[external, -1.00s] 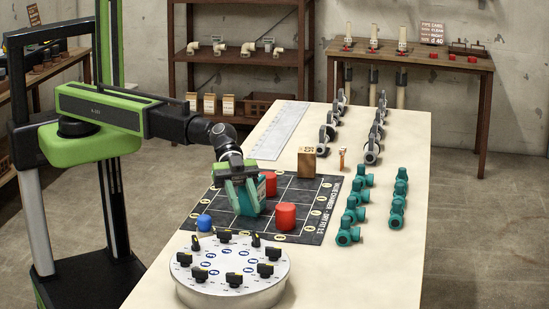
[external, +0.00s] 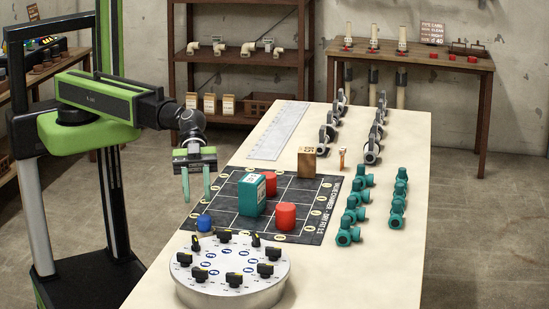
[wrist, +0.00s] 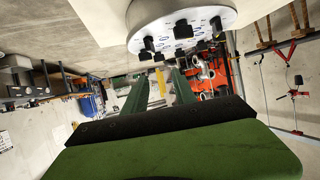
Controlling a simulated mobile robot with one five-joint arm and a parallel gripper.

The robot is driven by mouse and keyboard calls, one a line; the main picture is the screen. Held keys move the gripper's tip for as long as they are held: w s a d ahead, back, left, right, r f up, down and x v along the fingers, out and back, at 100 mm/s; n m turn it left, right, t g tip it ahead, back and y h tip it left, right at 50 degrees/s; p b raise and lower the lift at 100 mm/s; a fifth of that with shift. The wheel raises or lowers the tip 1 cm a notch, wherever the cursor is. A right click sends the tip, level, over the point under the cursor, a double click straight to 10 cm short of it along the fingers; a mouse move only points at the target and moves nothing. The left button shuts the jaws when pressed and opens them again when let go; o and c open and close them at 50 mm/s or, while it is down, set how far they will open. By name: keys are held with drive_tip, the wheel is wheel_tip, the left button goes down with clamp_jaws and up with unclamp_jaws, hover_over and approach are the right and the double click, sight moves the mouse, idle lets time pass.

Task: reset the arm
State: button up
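My gripper (external: 196,186) hangs at the left edge of the table in the external view, fingers pointing down. Its two green fingers are apart with nothing between them. It also shows in the wrist view (wrist: 160,88), with the fingers spread. The teal block (external: 251,194) stands on the black grid mat (external: 318,222), to the right of my gripper and apart from it. My arm (external: 110,103) reaches out from the green column at the left.
On the mat are red cylinders (external: 286,216) and a blue piece (external: 204,223). A round dial plate (external: 232,284) with black knobs is at the front. A wooden block (external: 307,162), teal fittings (external: 348,229) and grey valves (external: 372,150) stand farther right. The table's right front is clear.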

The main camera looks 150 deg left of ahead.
drive_tip(key=s+d+f+m+g+p, duration=0.1)
drive_tip(key=s+d+f+g, duration=0.15)
drive_tip(key=d, duration=0.45)
drive_tip(key=s+d+f+m+g+p, duration=0.1)
drive_tip(key=s+d+f+g, duration=0.1)
drive_tip(key=s+d, duration=0.35)
drive_tip(key=s+d+f+g+y, duration=0.1)
drive_tip(key=s+d+f+g, duration=0.2)
drive_tip(key=s+d, duration=0.15)
drive_tip(key=s+a+f+n+g+y, duration=0.3)
drive_tip(key=s+a+n, duration=0.4)
drive_tip(key=s, duration=0.3)
drive_tip(key=shift+s+a+f+g+y, duration=0.25)
drive_tip(key=shift+a+f+g+y, duration=0.1)
drive_tip(key=shift+g+y, duration=0.4)
